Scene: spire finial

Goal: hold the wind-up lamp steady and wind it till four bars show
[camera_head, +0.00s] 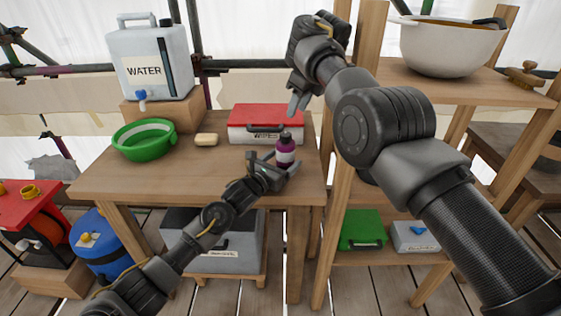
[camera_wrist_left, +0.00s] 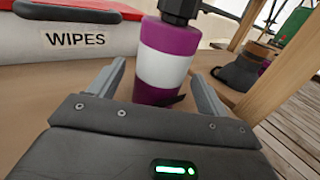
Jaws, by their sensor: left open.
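A purple cylinder with a white band and a black top (camera_head: 285,150) stands upright near the front right of the wooden table. It also shows in the left wrist view (camera_wrist_left: 166,55). No crank or bars show on it, and I cannot tell whether it is the wind-up lamp. My left gripper (camera_head: 275,164) is open, with one finger on either side of the cylinder's lower part; I cannot tell whether they touch it. My right gripper (camera_head: 299,100) hangs above and to the right of the cylinder, fingers down and apart from it; its opening is unclear.
A red-lidded wipes box (camera_head: 264,122) stands behind the cylinder. A soap-like block (camera_head: 206,139), a green basin (camera_head: 146,140) and a water container (camera_head: 150,60) are further left. A wooden shelf (camera_head: 455,83) with a white pot (camera_head: 450,50) rises to the right.

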